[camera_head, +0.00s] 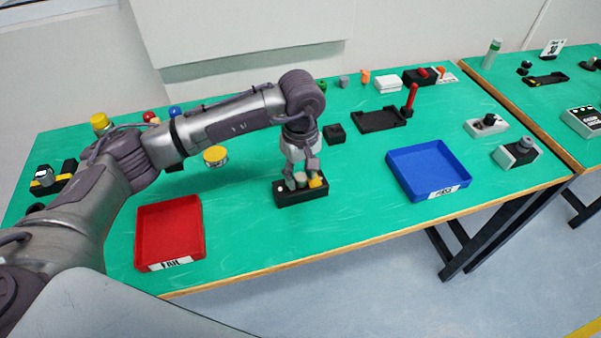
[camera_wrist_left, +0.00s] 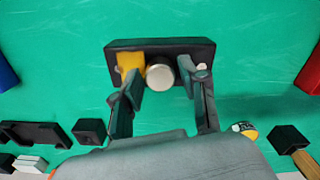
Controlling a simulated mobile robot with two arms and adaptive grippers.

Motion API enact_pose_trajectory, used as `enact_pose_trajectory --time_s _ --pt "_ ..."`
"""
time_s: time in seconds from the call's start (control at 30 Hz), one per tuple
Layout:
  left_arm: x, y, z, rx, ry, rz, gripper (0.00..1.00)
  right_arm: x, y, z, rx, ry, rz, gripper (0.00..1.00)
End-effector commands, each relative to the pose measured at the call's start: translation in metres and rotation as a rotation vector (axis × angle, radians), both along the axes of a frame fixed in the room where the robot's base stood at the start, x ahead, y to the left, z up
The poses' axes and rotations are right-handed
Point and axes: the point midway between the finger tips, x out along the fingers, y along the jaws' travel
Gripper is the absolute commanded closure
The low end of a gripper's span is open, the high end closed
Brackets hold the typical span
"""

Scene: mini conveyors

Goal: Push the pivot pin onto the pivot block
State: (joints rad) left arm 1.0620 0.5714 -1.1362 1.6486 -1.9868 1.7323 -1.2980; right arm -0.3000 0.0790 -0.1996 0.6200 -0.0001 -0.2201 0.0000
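A black block (camera_head: 302,197), which looks like the pivot block, lies on the green table near its front edge. It also shows in the left wrist view (camera_wrist_left: 118,56). A silver round pin (camera_wrist_left: 160,76) stands at its middle, seen end-on; how deep it sits cannot be told. A yellow piece (camera_wrist_left: 130,63) is beside the pin on the block, and a small pale dot is at its other end. My left gripper (camera_wrist_left: 162,84) points down over the block, its fingers apart on either side of the pin, with narrow gaps showing. My right gripper is not in view.
A red FAIL tray (camera_head: 140,240) is left of the block and a blue PASS tray (camera_head: 425,150) is right of it. A small black block (camera_head: 334,134) and a black fixture with a red handle (camera_head: 410,100) stand behind. The table around the block is clear.

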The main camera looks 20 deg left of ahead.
Motion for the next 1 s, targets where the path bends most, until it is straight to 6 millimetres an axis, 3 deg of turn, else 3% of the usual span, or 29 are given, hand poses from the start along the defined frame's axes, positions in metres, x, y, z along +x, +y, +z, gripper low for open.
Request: enact_pose_trajectory --time_s 0.47,1.0 --pt "0.001 0.0 0.009 0.0 -0.003 0.0 0.41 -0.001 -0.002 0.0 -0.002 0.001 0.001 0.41" --pt "0.001 0.0 0.108 0.0 -0.003 0.0 0.41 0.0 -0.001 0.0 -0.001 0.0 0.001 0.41"
